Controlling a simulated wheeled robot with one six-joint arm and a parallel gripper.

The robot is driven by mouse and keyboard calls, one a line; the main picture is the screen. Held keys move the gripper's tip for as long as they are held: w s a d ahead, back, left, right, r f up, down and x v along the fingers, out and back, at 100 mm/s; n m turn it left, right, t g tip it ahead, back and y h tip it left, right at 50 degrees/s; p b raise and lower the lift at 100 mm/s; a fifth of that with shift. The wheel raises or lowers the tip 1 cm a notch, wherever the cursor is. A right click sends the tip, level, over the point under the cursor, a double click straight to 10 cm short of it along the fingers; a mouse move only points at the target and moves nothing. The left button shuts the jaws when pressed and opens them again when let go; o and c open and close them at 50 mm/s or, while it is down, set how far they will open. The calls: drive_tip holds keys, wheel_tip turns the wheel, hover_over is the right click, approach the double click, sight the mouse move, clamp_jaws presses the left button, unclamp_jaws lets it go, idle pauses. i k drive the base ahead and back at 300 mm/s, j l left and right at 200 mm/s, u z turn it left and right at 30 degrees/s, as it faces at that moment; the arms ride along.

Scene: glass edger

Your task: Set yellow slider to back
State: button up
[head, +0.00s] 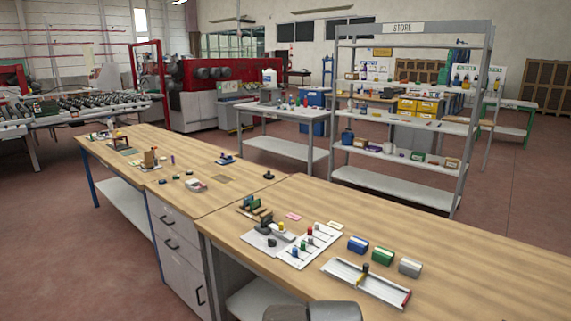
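A white board (325,236) with several slots and coloured knobs lies on the near wooden bench. Its knobs include a blue one (294,251), a green one (302,245) and a red one (310,231). A small yellow-topped piece (281,227) stands just left of the board, by a grey base with dark green blocks. Right of the board, a pale channel tray (385,288) has a yellow crosspiece (362,275) with a dark knob, around its middle. I cannot tell for sure which yellow piece is the slider. My gripper is not in view; only a grey part of my arm shows at the bottom edge.
Blue (357,245), green (382,255) and grey (410,267) boxes stand behind the channel tray. A pink card (293,217) lies behind the board. The bench (480,270) is clear at right. A store shelf (390,173) stands beyond it.

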sight(280, 230)
drive_tip(key=i+j+u, duration=0.1)
drive_tip(key=i+u, duration=0.25)
drive_tip(key=i, duration=0.75)
